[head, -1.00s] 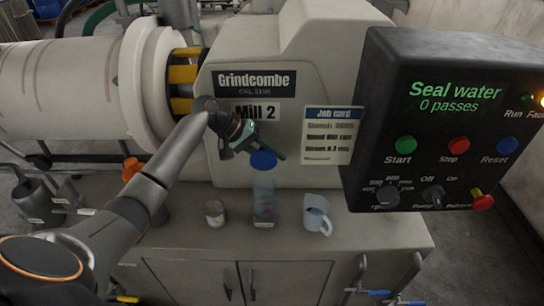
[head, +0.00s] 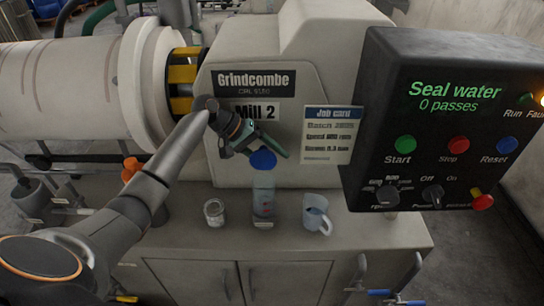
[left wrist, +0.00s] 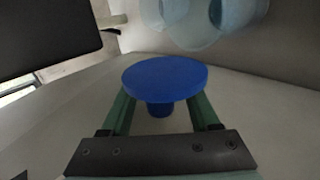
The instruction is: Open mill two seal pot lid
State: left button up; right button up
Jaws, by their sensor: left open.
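A clear, bluish pot (head: 264,192) with a blue lid (head: 263,160) stands on the bench ledge in front of Mill 2, upright. My left gripper (head: 253,150) is open above and just behind the lid, coming in from the left. In the left wrist view the blue lid (left wrist: 165,76) appears as a flat disc with a narrower blue stem below it. The green fingers (left wrist: 163,112) stand on either side of the stem, with gaps visible. The lid sits on the pot in the head view. My right gripper is not in view.
A small jar (head: 214,212) stands left of the pot, and a pale blue jug (head: 316,214) stands to its right. The control box (head: 455,125), reading "Seal water 0 passes", juts out at the right. A job card (head: 330,135) hangs behind the jug.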

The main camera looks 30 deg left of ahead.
pick_arm(q)
jog(key=b+v, duration=0.1)
jog(key=v, duration=1.1)
jog(key=shift+r, duration=0.25)
jog(key=shift+a, duration=0.15)
jog(key=shift+s, duration=0.1)
